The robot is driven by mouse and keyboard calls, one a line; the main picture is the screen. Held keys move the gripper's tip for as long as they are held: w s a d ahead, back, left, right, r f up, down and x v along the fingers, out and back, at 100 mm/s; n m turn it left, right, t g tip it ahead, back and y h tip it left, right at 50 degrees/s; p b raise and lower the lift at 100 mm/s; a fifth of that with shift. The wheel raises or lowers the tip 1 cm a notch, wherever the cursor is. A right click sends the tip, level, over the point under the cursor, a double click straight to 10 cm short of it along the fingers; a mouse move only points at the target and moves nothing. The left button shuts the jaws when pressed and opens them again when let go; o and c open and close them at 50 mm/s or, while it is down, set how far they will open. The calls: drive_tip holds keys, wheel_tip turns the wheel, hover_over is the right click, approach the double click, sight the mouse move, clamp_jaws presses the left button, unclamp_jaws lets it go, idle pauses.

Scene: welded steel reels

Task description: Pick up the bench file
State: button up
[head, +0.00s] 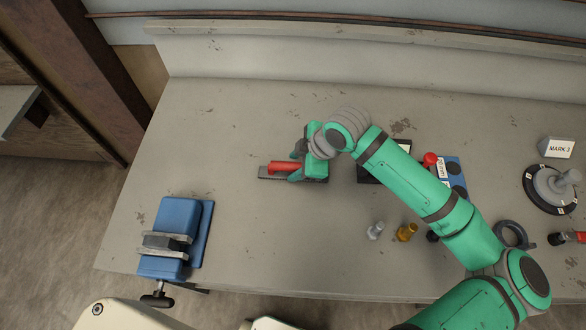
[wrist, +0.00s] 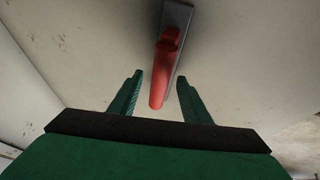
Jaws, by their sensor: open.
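The bench file lies on the grey bench, left of centre in the head view. It has a red handle (head: 283,167) and a flat grey part. In the wrist view the red handle (wrist: 158,90) points down toward my gripper, and the grey part (wrist: 179,17) runs to the top edge. My gripper (head: 296,164) is over the file and hides part of it. In the wrist view its open fingers (wrist: 160,80) stand on either side of the handle's near end with gaps on both sides. I cannot tell the height between fingers and handle.
A blue vise (head: 180,225) is at the bench's front left. Small silver (head: 376,230) and brass (head: 407,232) pieces stand right of centre. A blue block (head: 453,170), a round black base (head: 548,190) and a MARK 3 sign (head: 557,148) are at right.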

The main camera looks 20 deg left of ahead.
drive_tip(key=shift+f, duration=0.25)
idle(0.3)
clamp_jaws()
